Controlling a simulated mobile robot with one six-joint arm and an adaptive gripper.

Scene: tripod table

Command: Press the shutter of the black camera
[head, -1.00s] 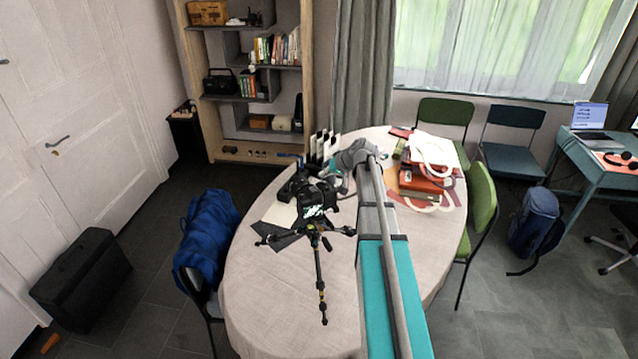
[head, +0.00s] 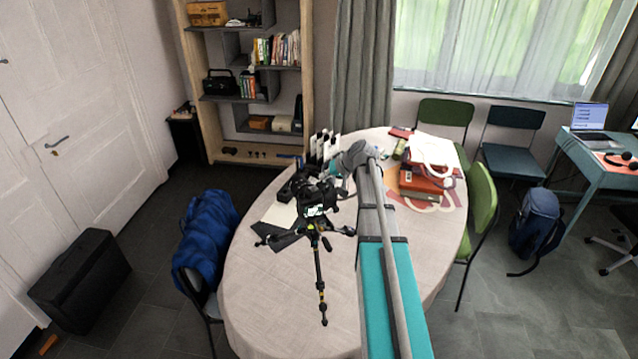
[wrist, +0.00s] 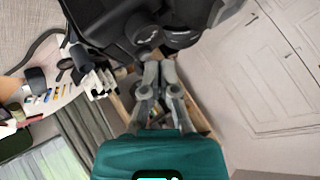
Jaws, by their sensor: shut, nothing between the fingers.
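The black camera (head: 318,196) stands on a small black tripod (head: 319,270) on the oval table, its lit rear screen facing my head view. In the wrist view the camera's dark body (wrist: 110,22) fills the top, with round dials on its near edge. My gripper (wrist: 158,66) is shut and empty, with its fingertips close to the camera's dials. I cannot tell whether they touch it. In the head view my arm reaches in from the right of the camera, and the fingertips are hidden there. The shutter button is not clearly visible.
The pale table (head: 270,300) is clear at the front left. Red boxes and a white-handled bag (head: 428,180) are at the back right. Black-and-white upright items (head: 322,146) stand behind the camera. A blue jacket (head: 207,235) hangs over a chair at the left.

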